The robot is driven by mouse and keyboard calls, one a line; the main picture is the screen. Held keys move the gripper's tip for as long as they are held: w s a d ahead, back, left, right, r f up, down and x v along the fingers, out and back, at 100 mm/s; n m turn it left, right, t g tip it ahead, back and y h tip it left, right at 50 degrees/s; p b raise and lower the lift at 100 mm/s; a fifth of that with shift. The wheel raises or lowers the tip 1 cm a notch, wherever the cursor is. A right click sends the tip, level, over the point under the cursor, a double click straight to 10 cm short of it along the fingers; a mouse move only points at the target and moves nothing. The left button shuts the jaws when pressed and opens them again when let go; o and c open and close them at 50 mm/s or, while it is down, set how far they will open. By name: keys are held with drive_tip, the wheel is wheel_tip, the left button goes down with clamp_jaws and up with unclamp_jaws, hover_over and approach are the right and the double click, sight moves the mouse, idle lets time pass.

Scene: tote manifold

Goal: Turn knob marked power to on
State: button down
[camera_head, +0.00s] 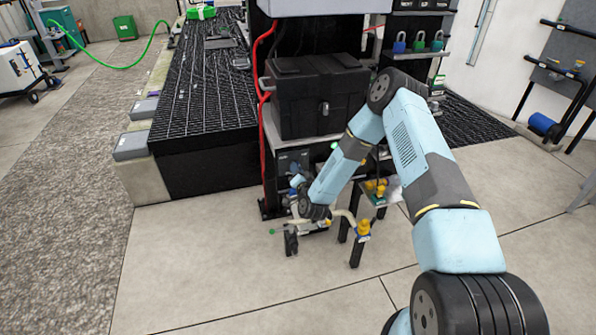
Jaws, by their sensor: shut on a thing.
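I cannot make out a knob marked power or any on/off lettering in the head view. A dark panel (290,161) with small fittings sits below the black tote, partly behind my pale blue arm. My gripper (291,243) is at the end of the arm, low in front of the rack and below that panel. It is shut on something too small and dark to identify. Whether it touches a knob cannot be told from here.
A black tote (318,97) stands on the rack above my gripper. A post with a yellow-topped valve (363,230) and a pale pipe stands just right of the gripper. A red hose (263,120) runs down the rack's left side. The floor in front is clear.

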drive_tip(key=shift+w+d+f, duration=0.1)
drive_tip(key=shift+d, duration=0.15)
drive_tip(key=c, duration=1.4)
unclamp_jaws()
drive_tip(key=o, duration=0.3)
drive_tip(key=shift+a, duration=0.1)
drive_tip(key=v, duration=1.3)
drive_tip(key=shift+s, duration=0.4)
